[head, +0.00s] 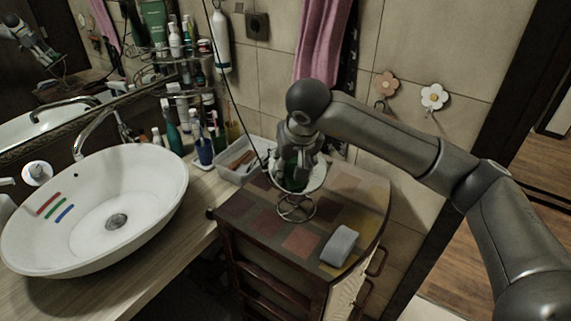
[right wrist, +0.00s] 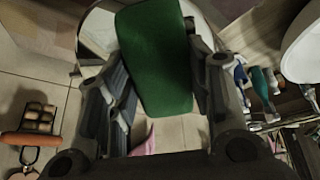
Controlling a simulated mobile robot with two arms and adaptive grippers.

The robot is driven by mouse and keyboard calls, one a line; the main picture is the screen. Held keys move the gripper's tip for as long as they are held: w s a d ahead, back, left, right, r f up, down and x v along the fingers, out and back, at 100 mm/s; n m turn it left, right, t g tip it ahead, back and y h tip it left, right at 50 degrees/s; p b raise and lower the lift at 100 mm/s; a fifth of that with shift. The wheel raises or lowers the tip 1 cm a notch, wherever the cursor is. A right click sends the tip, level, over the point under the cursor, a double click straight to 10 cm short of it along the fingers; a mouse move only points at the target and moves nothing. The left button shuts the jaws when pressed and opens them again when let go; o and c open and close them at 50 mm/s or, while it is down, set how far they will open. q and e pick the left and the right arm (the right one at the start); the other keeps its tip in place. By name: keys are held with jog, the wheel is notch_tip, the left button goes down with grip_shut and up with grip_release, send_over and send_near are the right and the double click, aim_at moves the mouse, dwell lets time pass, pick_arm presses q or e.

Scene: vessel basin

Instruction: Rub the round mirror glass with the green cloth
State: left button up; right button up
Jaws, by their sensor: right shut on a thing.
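My right gripper (head: 298,158) is over the cabinet top, in front of the round mirror (head: 318,175) on its wire stand. In the right wrist view my right gripper (right wrist: 165,85) is shut on the green cloth (right wrist: 156,62), which lies between its fingers. The round mirror (right wrist: 97,32) shows behind the cloth there, its glass partly covered. In the head view the cloth (head: 292,176) is a dark green patch under the fingers, before the glass. I cannot tell whether cloth and glass touch. My left gripper is not in view.
A grey-white block (head: 341,245) lies on the patterned cabinet top (head: 248,212), near its front right. A white tray (head: 228,172) and a blue cup (head: 204,151) with brushes stand left of the mirror. The white basin (head: 150,207) is at left. A pink towel (head: 322,40) hangs behind.

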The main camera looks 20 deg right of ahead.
jog(key=shift+s+d, duration=0.1)
jog(key=shift+d, duration=0.75)
jog(key=shift+d, duration=0.15)
